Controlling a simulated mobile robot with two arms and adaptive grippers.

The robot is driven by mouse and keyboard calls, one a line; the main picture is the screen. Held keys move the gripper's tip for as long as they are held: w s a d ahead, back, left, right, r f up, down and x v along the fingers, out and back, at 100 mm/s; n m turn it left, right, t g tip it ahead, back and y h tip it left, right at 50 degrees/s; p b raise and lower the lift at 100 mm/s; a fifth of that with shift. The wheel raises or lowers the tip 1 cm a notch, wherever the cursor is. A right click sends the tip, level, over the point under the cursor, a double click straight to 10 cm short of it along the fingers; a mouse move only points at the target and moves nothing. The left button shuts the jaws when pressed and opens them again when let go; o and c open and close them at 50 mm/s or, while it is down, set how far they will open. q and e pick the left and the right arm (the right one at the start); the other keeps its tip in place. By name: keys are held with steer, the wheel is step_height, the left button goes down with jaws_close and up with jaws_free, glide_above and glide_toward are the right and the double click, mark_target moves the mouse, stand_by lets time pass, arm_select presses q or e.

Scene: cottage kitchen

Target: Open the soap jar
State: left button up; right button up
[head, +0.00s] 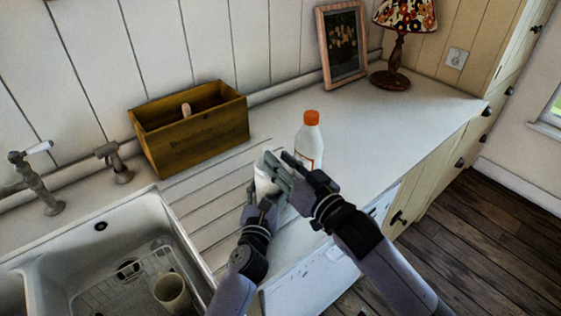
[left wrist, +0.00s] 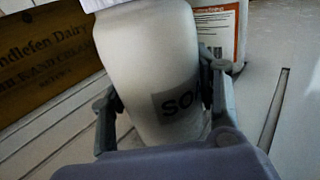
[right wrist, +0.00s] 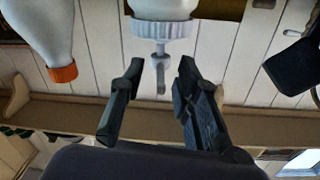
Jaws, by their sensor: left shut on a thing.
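The soap jar (head: 262,184) is a white jar over the counter. My left gripper (head: 262,208) is shut on the jar's body, one finger on each side. The jar's white ribbed lid (right wrist: 162,29) is on the jar in the right wrist view. My right gripper (right wrist: 160,68) is open, its fingers apart, with the lid just beyond the fingertips and no clear contact. In the head view the right hand (head: 285,170) partly hides the jar's top.
A white bottle with an orange cap (head: 311,118) stands close behind the right hand. A wooden crate (head: 192,138) is at the wall. The sink (head: 110,215) holds a rack and a cup (head: 172,292). The counter's right part is clear up to the lamp (head: 396,50) and picture frame (head: 326,60).

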steer(key=shift+w+a, duration=0.15)
jaws_close()
stand_by(0.4)
steer(key=shift+r, duration=0.2)
stand_by(0.7)
steer(key=shift+r, duration=0.95)
steer(key=shift+r, duration=2)
arm_select(q)
steer(key=o, duration=1.8)
steer(key=shift+c, duration=0.2)
